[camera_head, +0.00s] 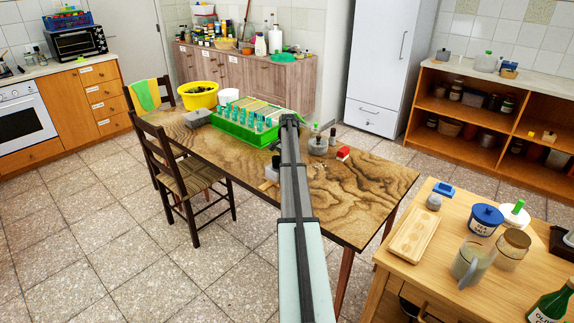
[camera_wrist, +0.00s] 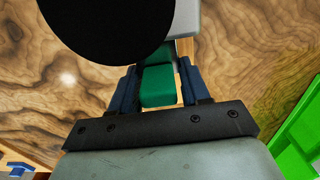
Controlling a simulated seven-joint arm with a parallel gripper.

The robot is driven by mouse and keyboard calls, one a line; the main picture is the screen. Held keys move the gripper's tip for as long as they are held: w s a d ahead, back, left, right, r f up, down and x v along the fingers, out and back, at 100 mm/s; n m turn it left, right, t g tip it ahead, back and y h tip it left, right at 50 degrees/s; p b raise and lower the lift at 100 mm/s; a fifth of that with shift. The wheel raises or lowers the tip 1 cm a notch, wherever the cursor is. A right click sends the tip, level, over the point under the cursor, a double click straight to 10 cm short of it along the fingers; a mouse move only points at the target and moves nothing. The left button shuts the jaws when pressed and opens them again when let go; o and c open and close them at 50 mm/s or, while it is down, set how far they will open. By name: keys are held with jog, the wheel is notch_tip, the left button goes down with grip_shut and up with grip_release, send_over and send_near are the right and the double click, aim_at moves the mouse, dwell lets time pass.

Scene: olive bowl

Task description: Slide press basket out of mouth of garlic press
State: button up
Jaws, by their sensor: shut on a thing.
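In the wrist view, my gripper (camera_wrist: 158,74) has its two dark blue fingers closed on the sides of a green block (camera_wrist: 157,88). I cannot tell whether this block is part of the press basket or the garlic press. A pale grey piece (camera_wrist: 188,18) lies just beyond the fingertips, with a small tan wooden piece (camera_wrist: 184,47) below it. A large black round shape (camera_wrist: 108,25) covers the upper left and hides part of the work. In the head view, my arm hides the gripper and most of what it holds. A pale item (camera_head: 270,173) shows left of the arm.
The wooden table (camera_head: 370,195) has bare room at its right end. A bright green tray (camera_head: 236,134) with several teal items stands at the back; its edge also shows in the wrist view (camera_wrist: 300,140).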

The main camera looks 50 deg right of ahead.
jog(key=shift+d, duration=2.25)
jog(key=shift+d, duration=0.15)
jog(key=shift+d, duration=0.35)
jog(key=shift+r, duration=0.15)
jog(key=shift+r, duration=2.85)
